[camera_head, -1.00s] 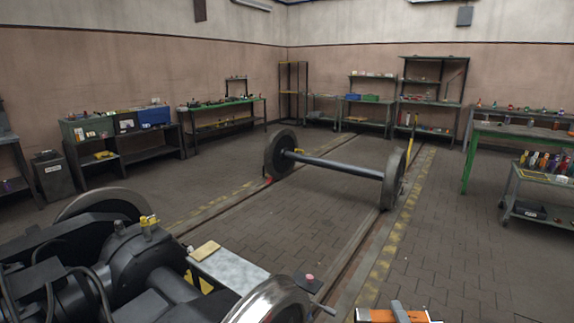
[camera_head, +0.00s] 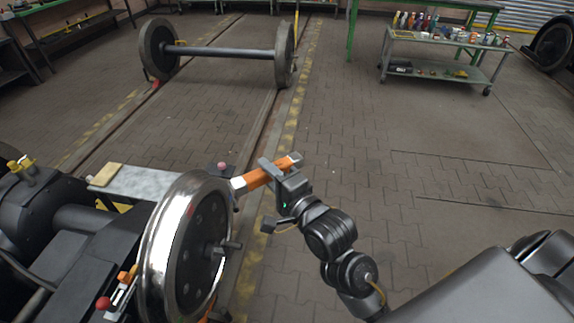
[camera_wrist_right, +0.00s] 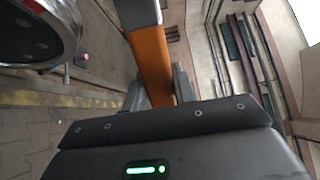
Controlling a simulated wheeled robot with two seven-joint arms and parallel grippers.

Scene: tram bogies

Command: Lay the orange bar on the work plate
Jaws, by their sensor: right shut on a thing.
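The orange bar (camera_head: 254,181) with a pale metal end is held in the air by my right gripper (camera_head: 276,172), whose jaws are shut on it. The bar's pale end points left, toward the top of the shiny wheel. In the right wrist view the bar (camera_wrist_right: 151,62) runs up between the fingers (camera_wrist_right: 160,92). The work plate (camera_head: 150,184), a grey mottled slab, lies to the left of the bar, behind the wheel, which hides part of it. The bar is apart from the plate. My left gripper is not in view.
The shiny wheel (camera_head: 165,245) stands between my right arm and the bogie. A tan block (camera_head: 105,174) lies on the plate's left end. A pink knob (camera_head: 222,166) is near its right end. A wheelset (camera_head: 225,52) and a trolley (camera_head: 440,70) stand farther back.

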